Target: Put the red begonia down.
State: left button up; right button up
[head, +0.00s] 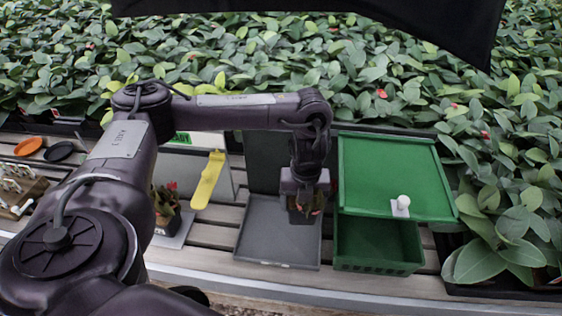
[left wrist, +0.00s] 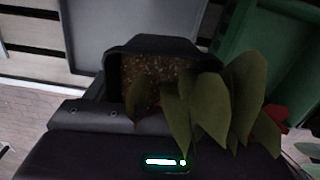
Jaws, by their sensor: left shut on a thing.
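My left gripper (head: 305,190) reaches down over the grey tray (head: 262,243) and is shut on the red begonia. The begonia (head: 319,205) shows in the head view as a bit of leaf and dark pot under the gripper, mostly hidden. In the left wrist view its black pot (left wrist: 155,46), brown soil, large green leaves (left wrist: 200,105) and a red flower (left wrist: 274,114) show close up. The pot is over the right part of the tray; I cannot tell whether it touches it. My right gripper is not in view.
Another potted plant (head: 164,203) and a yellow tool (head: 207,180) are to the left. The tray's left part is bare. Dense foliage lies behind.

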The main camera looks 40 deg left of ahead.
pick_arm(q)
jog(key=shift+w+a+r+m, duration=0.1)
jog(key=shift+w+m, duration=0.05)
jog(key=shift+m, duration=0.25)
jog(key=shift+f, duration=0.4)
jog(key=b, duration=0.4)
send_over(300, 233)
notch_tip(300, 233, down, 9)
jog(key=shift+r, duration=0.2)
jog(key=shift+f, duration=0.25)
jog(key=o, duration=1.1)
jog(key=shift+f, duration=0.15)
